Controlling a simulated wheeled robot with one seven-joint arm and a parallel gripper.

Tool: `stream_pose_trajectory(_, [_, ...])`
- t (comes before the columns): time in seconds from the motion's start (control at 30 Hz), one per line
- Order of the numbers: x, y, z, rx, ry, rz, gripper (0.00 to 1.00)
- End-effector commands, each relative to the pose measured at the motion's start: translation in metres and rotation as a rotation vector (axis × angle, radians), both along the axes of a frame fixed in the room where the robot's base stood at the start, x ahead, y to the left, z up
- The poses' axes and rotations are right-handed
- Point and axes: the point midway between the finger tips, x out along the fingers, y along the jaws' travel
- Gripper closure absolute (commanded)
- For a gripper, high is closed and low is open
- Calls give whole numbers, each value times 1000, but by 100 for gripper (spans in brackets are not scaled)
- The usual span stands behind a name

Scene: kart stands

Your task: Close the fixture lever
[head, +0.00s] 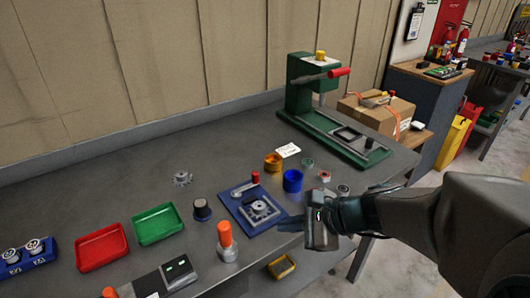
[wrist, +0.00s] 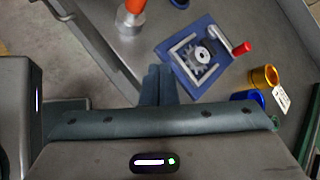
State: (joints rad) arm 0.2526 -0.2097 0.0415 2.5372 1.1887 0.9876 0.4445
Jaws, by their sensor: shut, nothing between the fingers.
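The fixture is a blue plate (head: 234,207) on the grey bench, with a square grey frame around a gear (head: 259,209). Its lever (head: 242,188) is a grey bar with a red knob (head: 255,177), lying along the plate's far side in the head view. In the wrist view the blue plate (wrist: 202,82), the gear (wrist: 202,57) and the red knob (wrist: 242,48) show beyond the fingers. My gripper (head: 287,224) is shut and empty, its fingertips beside the plate's near right corner and apart from the lever. The fingers also show in the wrist view (wrist: 158,80).
A blue cup (head: 292,181) and an orange ring (head: 273,162) stand right of the fixture. An orange-handled tool (head: 226,241) stands left of it, near the bench front. A green press (head: 300,95) is at the back. Red (head: 101,248) and green trays (head: 157,224) lie left.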

Motion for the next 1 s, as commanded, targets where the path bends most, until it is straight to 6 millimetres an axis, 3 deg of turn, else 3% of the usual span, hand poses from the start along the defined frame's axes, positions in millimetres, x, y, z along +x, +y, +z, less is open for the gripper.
stream_pose_trajectory(0.03, [12, -3, -10, 85, 40, -97, 100])
stream_pose_trajectory(0.2, [52, -18, -12, 357, 141, -387, 100])
stream_pose_trajectory(0.4, [79, -39, -14, 544, 198, -582, 100])
stream_pose_trajectory(1.0, [87, -41, -12, 586, 209, -622, 100])
